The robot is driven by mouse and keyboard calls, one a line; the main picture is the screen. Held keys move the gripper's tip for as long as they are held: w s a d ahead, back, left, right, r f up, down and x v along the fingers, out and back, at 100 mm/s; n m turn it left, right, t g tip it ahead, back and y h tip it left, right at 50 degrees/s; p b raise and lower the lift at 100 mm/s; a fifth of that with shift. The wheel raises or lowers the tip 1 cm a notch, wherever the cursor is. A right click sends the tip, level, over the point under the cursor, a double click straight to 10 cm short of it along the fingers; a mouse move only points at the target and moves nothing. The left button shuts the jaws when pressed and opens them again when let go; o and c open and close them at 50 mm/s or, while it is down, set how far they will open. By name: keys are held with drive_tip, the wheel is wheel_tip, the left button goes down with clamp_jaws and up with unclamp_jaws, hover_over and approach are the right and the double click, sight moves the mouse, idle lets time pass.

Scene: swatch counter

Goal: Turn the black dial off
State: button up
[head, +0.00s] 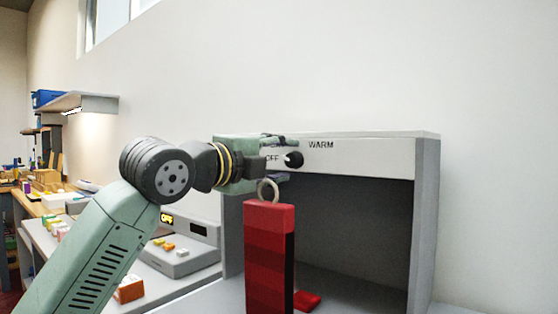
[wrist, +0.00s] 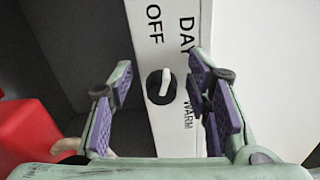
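The black dial (head: 293,159) sits on the front strip of a grey light box (head: 427,215), near OFF and WARM labels. In the wrist view, the dial (wrist: 153,88) shows a white bar running roughly up and down the picture. OFF is above it, DAY above right and WARM to the right. My gripper (head: 284,160) is at the dial in the head view. In the wrist view, my open gripper (wrist: 160,82) has purple-padded fingers on both sides of the dial, with visible gaps. I cannot tell how deep the fingertips are.
A red swatch stack (head: 268,250) with a ring stands in front of the box, just below my gripper. A small red piece (head: 307,300) lies inside the box. A grey device (head: 180,255) with a lit OFF display stands left.

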drive_tip(key=shift+r, duration=0.1)
wheel_tip(320, 180, up, 10)
idle(0.6)
drive_tip(key=shift+c, duration=0.2)
